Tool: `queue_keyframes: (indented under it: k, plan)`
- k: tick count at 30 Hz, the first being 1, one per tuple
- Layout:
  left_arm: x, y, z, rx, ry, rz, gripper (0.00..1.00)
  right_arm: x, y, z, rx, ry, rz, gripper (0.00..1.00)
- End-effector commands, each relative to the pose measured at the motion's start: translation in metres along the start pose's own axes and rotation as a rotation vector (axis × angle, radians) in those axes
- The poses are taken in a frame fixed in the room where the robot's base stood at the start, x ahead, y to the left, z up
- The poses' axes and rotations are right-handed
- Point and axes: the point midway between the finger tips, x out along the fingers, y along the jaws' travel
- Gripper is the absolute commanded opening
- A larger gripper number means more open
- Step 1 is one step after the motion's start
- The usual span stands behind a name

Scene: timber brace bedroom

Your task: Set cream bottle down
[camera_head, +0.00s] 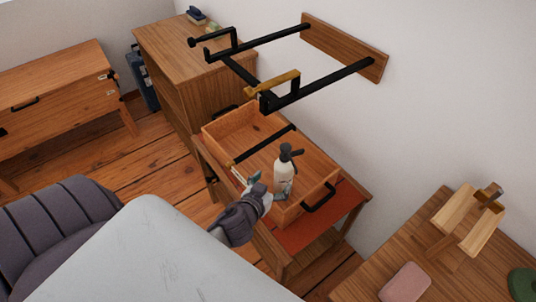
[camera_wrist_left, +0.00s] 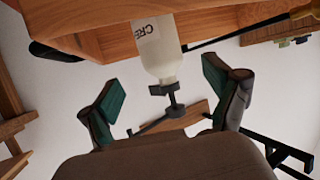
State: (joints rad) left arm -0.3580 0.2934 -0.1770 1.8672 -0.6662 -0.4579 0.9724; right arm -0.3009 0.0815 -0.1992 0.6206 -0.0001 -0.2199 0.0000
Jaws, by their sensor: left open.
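The cream bottle (camera_head: 284,177) is white with a black pump top and looks upright. In the head view it shows against the near part of a wooden tray (camera_head: 320,186); I cannot tell whether its base rests there. My left gripper (camera_head: 262,190) is open, just left of the bottle. In the left wrist view, which is upside down, the bottle (camera_wrist_left: 158,48) shows part of its lettering. There its pump lies between and beyond the two green-padded fingers of my gripper (camera_wrist_left: 165,100), with gaps on both sides. My right gripper is in neither view.
The tray stands on a small table with a red-orange top (camera_head: 308,232). A wall rack with black bars (camera_head: 330,78) juts out above and behind it. A wooden cabinet (camera_head: 165,50) stands beyond, and a desk (camera_head: 440,275) at lower right holds a wooden stand (camera_head: 460,215).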

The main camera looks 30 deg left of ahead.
Motion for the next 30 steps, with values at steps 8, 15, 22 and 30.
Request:
queue_keyframes:
  k: [8,15,22,30]
  plan:
    - [-0.03,0.0,0.0,0.0,0.0,-0.001,0.89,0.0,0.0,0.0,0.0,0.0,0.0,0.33]
    - [-0.032,0.0,-0.001,0.001,0.001,-0.001,0.89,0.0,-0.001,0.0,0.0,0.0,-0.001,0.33]
    - [-0.031,0.0,0.0,0.0,0.001,-0.001,0.89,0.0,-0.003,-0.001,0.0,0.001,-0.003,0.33]
    - [-0.042,-0.006,0.0,0.003,-0.067,-0.06,0.89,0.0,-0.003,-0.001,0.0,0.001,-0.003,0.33]
